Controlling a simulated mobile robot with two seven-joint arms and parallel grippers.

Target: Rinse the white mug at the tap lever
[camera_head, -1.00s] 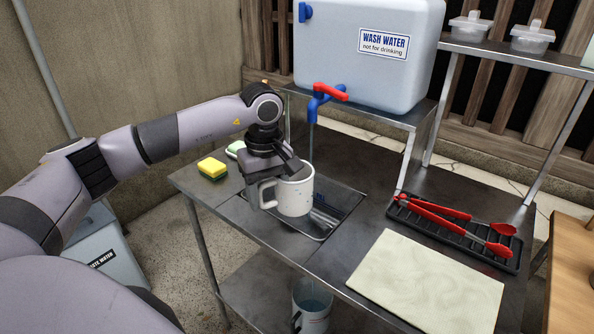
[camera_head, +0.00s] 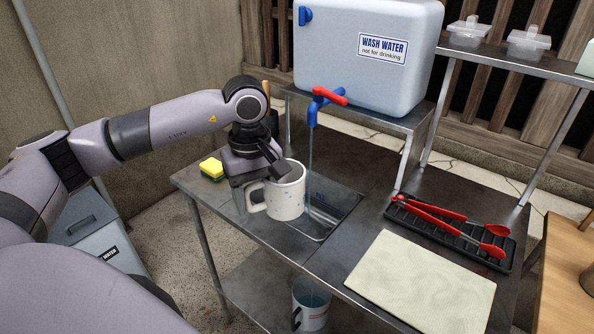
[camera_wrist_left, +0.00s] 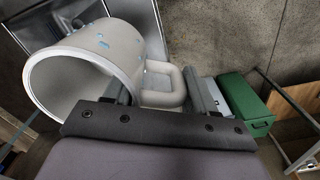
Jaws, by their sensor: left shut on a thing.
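The white mug (camera_head: 287,197), with small blue-green specks, is held upright or slightly tilted over the left part of the sink (camera_head: 345,207). It also shows in the wrist view (camera_wrist_left: 115,48), with its handle (camera_wrist_left: 163,85) between the fingers. My left gripper (camera_head: 272,166) is shut on the mug; the exact finger contact is partly hidden. The blue tap (camera_head: 313,115) has a red lever (camera_head: 332,97). A thin water stream (camera_head: 310,150) falls from it, just right of the mug, into the sink. My right gripper is not in view.
A yellow-green sponge (camera_head: 211,169) lies left of the gripper. Right of the sink are a black rack (camera_head: 402,214) with red tongs (camera_head: 440,211) and a pale mat (camera_head: 420,280). The wash water tank (camera_head: 370,70) stands behind. Another mug (camera_head: 311,310) stands on the lower shelf.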

